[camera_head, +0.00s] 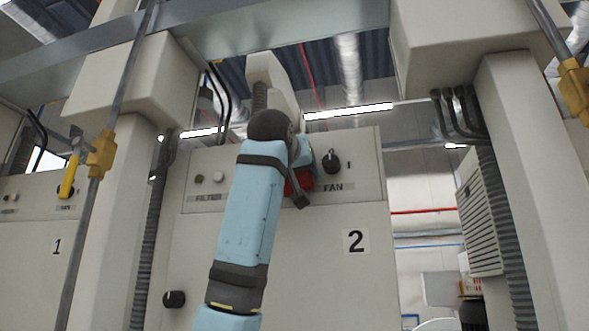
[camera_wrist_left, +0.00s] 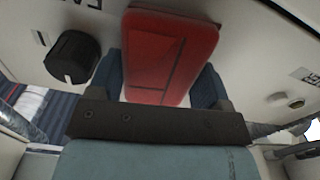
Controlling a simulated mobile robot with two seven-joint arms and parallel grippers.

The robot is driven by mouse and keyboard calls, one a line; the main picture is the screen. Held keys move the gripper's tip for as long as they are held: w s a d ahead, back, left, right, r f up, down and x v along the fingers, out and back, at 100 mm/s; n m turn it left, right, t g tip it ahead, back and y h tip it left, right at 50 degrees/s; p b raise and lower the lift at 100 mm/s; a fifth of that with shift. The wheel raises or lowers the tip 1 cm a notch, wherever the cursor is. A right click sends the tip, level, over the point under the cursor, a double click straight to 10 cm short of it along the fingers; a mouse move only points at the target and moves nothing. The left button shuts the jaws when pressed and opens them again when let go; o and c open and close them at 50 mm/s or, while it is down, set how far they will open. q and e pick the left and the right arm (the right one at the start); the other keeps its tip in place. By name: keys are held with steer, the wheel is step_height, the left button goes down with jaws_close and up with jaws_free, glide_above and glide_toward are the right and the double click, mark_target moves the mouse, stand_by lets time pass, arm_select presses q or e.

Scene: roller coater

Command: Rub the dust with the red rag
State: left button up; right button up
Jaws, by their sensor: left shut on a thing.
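The red rag (camera_wrist_left: 168,52) is a folded red pad between the two fingers of my left gripper (camera_wrist_left: 168,88) in the left wrist view. In the head view a small part of the red rag (camera_head: 300,181) shows behind my left arm. My left gripper (camera_head: 302,172) is shut on it, at the control panel of cabinet 2 (camera_head: 290,265), beside the FAN knob. I cannot tell whether the rag touches the panel. No dust can be made out. The right gripper is in neither view.
The black FAN knob (camera_head: 331,161) is just right of the gripper. Filter buttons (camera_head: 209,178) are to its left. Another black knob (camera_head: 174,299) is low on the cabinet. Pipes with yellow valves (camera_head: 101,155) stand at left.

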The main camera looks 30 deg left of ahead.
arm_select(q)
steer(key=shift+s+a, duration=0.25)
steer(key=shift+a, duration=0.85)
steer(key=shift+s+a+r, duration=0.55)
steer(key=shift+a+r, duration=0.75)
steer(key=shift+a, duration=1.05)
steer(key=shift+w+d+f, duration=0.1)
steer(key=shift+w+d, duration=0.1)
steer(key=shift+d, duration=0.65)
steer(key=shift+w+d+r, duration=0.1)
steer(key=shift+w+d, duration=0.1)
steer(key=shift+d, duration=0.6)
steer(key=shift+w+d+f, duration=0.1)
steer(key=shift+w+d, duration=0.1)
steer(key=shift+d, duration=0.65)
steer(key=shift+w+d, duration=0.15)
steer(key=shift+d, duration=0.5)
steer(key=shift+w+d, duration=0.15)
steer(key=shift+d, duration=0.45)
steer(key=s+a, duration=0.2)
steer(key=a, duration=0.5)
steer(key=shift+a+b, duration=0.4)
steer(key=shift+d, duration=0.1)
